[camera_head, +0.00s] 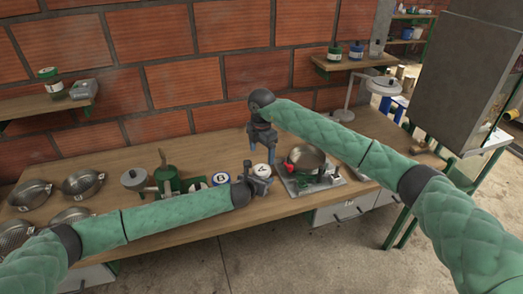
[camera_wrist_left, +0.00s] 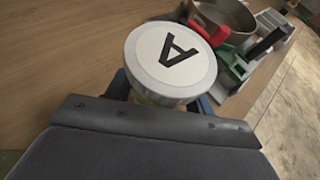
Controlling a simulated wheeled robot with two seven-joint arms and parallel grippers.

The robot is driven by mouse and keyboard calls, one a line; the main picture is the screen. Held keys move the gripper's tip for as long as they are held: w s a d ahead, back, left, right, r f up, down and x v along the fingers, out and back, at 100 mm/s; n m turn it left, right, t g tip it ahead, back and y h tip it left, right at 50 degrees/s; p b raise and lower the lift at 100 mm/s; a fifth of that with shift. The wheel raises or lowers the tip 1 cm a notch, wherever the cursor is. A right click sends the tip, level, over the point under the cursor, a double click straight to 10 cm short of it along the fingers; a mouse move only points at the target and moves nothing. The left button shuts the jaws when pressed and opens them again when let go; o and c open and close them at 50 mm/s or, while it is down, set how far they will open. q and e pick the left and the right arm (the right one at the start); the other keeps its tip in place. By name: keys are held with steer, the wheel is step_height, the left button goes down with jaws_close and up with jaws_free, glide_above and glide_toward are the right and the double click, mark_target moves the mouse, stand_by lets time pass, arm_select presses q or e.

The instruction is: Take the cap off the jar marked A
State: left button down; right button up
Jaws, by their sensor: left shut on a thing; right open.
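The jar marked A (camera_head: 262,170) stands on the wooden table with its white cap on top. In the left wrist view the round white cap (camera_wrist_left: 170,60) carries a black A and a grey rim. My left gripper (camera_head: 263,177) comes in from the left and is shut on jar A below the cap. Its blue fingers show on both sides under the cap in the left wrist view; most of the jar body is hidden there. My right gripper (camera_head: 262,155) is open and points down above and close to jar A.
A jar marked B (camera_head: 221,179) stands left of jar A. A metal pan with a red grip (camera_head: 306,158) sits on a grey device to the right. Several metal bowls (camera_head: 84,183) are on the left. A wall shelf (camera_head: 354,63) holds jars.

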mark_target(262, 169)
step_height(262, 169, down, 8)
steer(key=shift+r, duration=0.25)
steer(key=c, duration=1)
steer(key=n, duration=0.4)
steer(key=shift+n, duration=0.4)
steer(key=n, duration=0.5)
steer(key=shift+n, duration=0.3)
steer(key=o, duration=1.1)
